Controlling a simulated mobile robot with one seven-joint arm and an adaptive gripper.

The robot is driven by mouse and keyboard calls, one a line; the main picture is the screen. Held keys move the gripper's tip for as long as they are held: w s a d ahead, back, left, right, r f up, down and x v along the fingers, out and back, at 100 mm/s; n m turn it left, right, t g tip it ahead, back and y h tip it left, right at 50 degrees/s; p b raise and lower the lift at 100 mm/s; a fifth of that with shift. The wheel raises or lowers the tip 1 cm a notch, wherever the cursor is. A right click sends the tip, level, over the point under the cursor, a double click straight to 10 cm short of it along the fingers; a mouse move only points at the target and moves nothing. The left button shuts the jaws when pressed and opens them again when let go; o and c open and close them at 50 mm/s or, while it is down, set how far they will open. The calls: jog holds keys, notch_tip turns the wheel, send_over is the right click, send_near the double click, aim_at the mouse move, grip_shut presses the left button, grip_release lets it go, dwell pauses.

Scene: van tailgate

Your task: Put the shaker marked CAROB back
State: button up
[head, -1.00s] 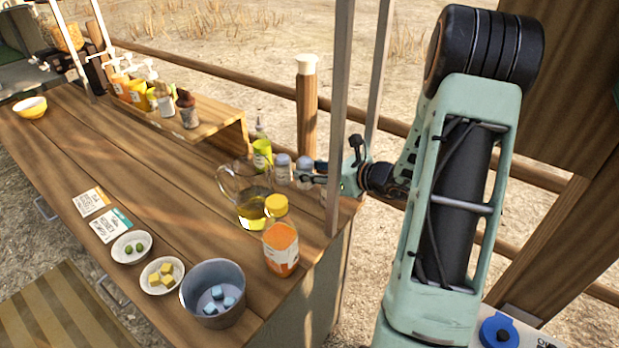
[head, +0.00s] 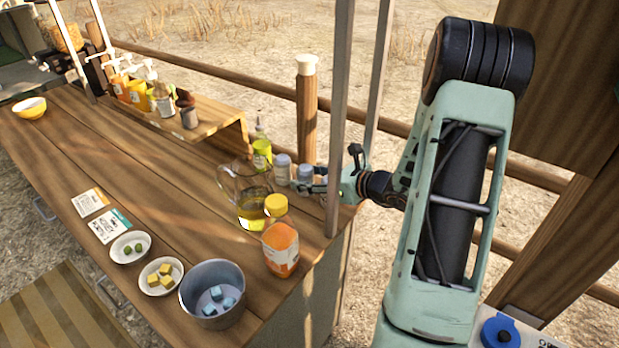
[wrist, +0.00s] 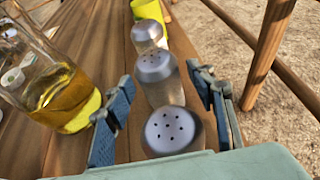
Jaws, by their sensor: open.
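Three shakers with perforated grey metal lids stand in a row in the wrist view: a near one (wrist: 172,132), a middle one (wrist: 160,80) and a far one (wrist: 148,33). Two show in the head view, a left one (head: 282,168) and a right one (head: 304,178). No CAROB marking can be read on any of them. My gripper (head: 338,171) is open at the right end of the counter, partly behind a post. In the wrist view my fingers (wrist: 162,80) stand either side of the row, around the middle shaker. I cannot tell whether they touch it.
A glass jug of yellow liquid (wrist: 58,95) stands close left of my fingers. A green bottle (head: 262,152) is beyond the shakers. An orange bottle (head: 281,248), a grey pot (head: 212,290) and a post (head: 340,110) are nearby. A raised shelf (head: 215,130) holds several bottles.

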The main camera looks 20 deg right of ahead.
jog(key=shift+d+r, duration=0.1)
jog(key=shift+r, duration=0.15)
jog(key=v, duration=1.2)
jog(key=shift+p, duration=0.3)
jog(key=shift+f, duration=0.2)
